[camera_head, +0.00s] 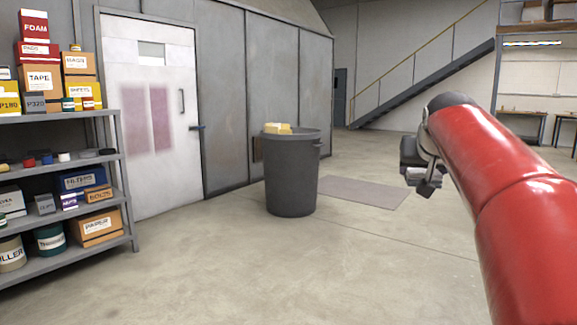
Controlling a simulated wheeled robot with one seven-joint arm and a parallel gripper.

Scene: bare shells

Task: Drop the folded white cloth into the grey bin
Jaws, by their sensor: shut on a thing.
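The grey bin (291,178) stands upright on the floor near the middle of the view. Pale yellow pieces (278,128) show at its rim. My gripper (425,187) is at the end of my red arm, in the air right of the bin and apart from it. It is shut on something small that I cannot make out. The wrist and fingers hide most of it. I cannot clearly see the folded white cloth anywhere in this view.
A metal shelf (70,190) with boxes and cans stands at the left. A white door (153,110) and grey wall panels are behind the bin. A flat mat (364,191) lies right of the bin. The floor in front is clear.

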